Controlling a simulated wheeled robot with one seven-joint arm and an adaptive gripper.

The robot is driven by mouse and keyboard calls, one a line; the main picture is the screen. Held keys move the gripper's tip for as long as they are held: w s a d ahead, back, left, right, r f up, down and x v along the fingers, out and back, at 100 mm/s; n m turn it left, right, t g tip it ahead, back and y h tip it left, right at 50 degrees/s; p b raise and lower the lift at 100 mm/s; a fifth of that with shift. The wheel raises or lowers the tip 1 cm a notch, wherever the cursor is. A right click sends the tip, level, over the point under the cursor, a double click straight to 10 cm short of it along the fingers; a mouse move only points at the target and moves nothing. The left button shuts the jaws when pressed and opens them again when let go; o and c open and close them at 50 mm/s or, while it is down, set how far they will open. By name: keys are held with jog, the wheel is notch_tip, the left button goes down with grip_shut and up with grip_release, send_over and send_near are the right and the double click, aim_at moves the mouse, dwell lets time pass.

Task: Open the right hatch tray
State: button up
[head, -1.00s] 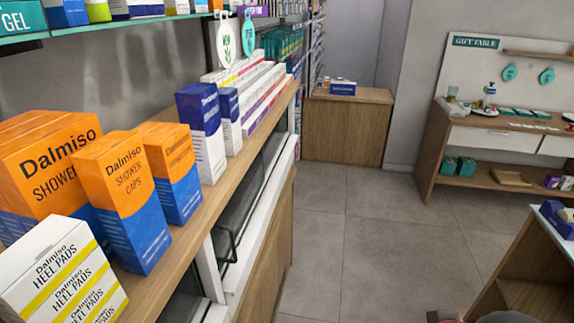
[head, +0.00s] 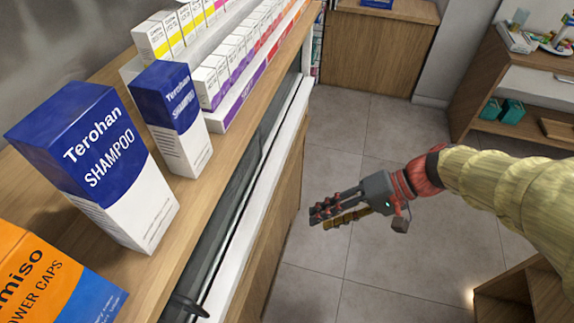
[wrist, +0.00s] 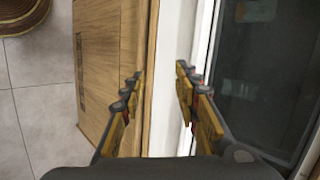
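The hatch tray (head: 245,195) is a long dark panel in a white frame, set under the wooden counter top in the head view. A dark bar handle (head: 187,306) shows at its near end. The panel looks closed. In the wrist view the dark panel (wrist: 262,80) fills the right side, with its white frame beside it. My gripper (head: 322,216) is in the aisle to the right of the counter front, apart from the handle. In the wrist view my gripper (wrist: 158,80) has its fingers spread with nothing held between them; the white ledge shows behind the gap.
Blue and white shampoo boxes (head: 172,118) and rows of small cartons (head: 215,75) stand on the counter top above the hatch. A wooden shelf unit (head: 515,300) stands at lower right. The tiled floor (head: 350,115) between is clear.

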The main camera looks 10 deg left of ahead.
jog(key=w+a+f+m+t+y+p, duration=0.1)
jog(key=w+a+f+t+y, duration=0.2)
jog(key=w, duration=0.4)
jog(key=w+a+f+m+y, duration=0.2)
jog(key=w+y, duration=0.4)
jog(key=w, duration=0.2)
jog(key=a, duration=0.7)
jog(key=shift+w+a+r+b, duration=0.15)
jog(key=shift+a+r+b, duration=0.1)
jog(key=shift+a+b, duration=0.2)
jog(key=shift+d, duration=0.1)
jog(key=shift+c, duration=0.8)
grip_shut()
